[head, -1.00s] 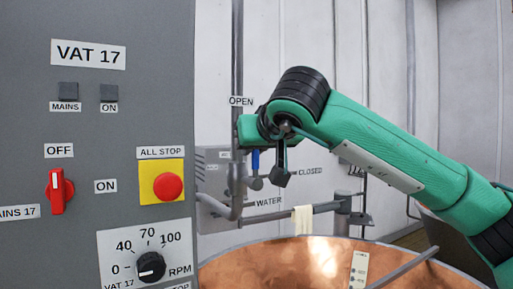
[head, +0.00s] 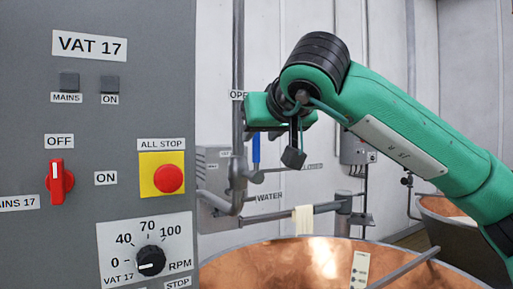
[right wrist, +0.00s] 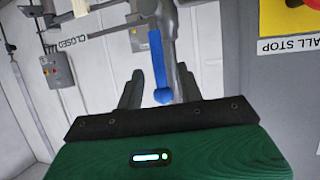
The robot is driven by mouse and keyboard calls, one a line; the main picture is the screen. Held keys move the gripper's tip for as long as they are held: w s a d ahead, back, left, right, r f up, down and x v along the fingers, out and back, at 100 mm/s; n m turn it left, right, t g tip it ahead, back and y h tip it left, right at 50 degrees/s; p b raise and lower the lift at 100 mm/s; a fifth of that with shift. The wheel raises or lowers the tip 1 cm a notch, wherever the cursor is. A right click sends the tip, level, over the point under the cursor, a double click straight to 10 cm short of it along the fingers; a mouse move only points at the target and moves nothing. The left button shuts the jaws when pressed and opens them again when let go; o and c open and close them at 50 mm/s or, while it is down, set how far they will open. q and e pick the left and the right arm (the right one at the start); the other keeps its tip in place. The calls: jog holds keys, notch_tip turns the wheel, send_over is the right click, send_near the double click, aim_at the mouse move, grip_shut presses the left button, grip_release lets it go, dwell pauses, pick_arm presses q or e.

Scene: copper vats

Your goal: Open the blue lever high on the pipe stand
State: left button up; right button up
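The blue lever (head: 256,148) hangs down from the pipe stand (head: 238,110) in the head view, between the OPEN label (head: 238,95) and the partly covered CLOSED label (head: 313,167). My right gripper (head: 293,156) is beside it, on its right in that view; its green arm hides part of the stand. In the right wrist view the lever (right wrist: 158,60) shows upright between the two spread fingers of my right gripper (right wrist: 159,78). The fingers are open. I cannot tell how deep the lever sits between them. My left gripper is not in view.
A grey control panel (head: 120,120) with a red switch and ALL STOP button fills the left side. A copper vat (head: 310,262) lies below the arm, with a water pipe (head: 275,218) above its rim. A grey wall box (head: 355,150) is behind.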

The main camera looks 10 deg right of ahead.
jog(key=b+v, duration=0.2)
jog(key=v, duration=0.7)
jog(key=shift+s, duration=0.2)
